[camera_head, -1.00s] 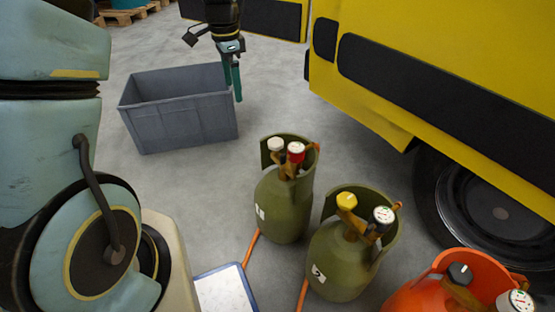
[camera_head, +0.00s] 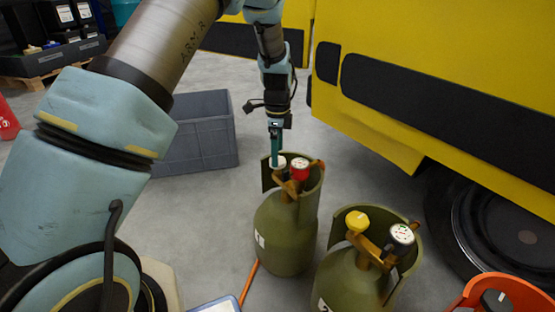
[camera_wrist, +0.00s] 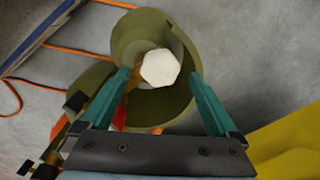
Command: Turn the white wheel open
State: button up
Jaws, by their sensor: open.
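The white wheel (camera_head: 279,162) sits on top of the left green cylinder (camera_head: 285,235), inside its collar and beside a red-rimmed gauge (camera_head: 300,168). My gripper (camera_head: 275,160) points down at the wheel, and its fingers partly hide the wheel in the head view. In the wrist view the white wheel (camera_wrist: 160,68) shows as a pale, many-sided cap. My open gripper (camera_wrist: 163,80) has one teal finger to each side of it in that picture, the left one closer. I cannot tell that either finger touches the wheel. The red gauge is mostly hidden behind the left finger there.
A second green cylinder (camera_head: 352,285) with a yellow wheel (camera_head: 357,221) and a gauge stands close at the right. An orange cylinder (camera_head: 510,290) is at the lower right corner. A grey crate (camera_head: 205,135) stands behind. A yellow vehicle (camera_head: 440,70) borders the right side.

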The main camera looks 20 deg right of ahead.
jog(key=shift+f, duration=1.15)
jog(key=c, duration=1.4)
jog(key=shift+o, duration=0.2)
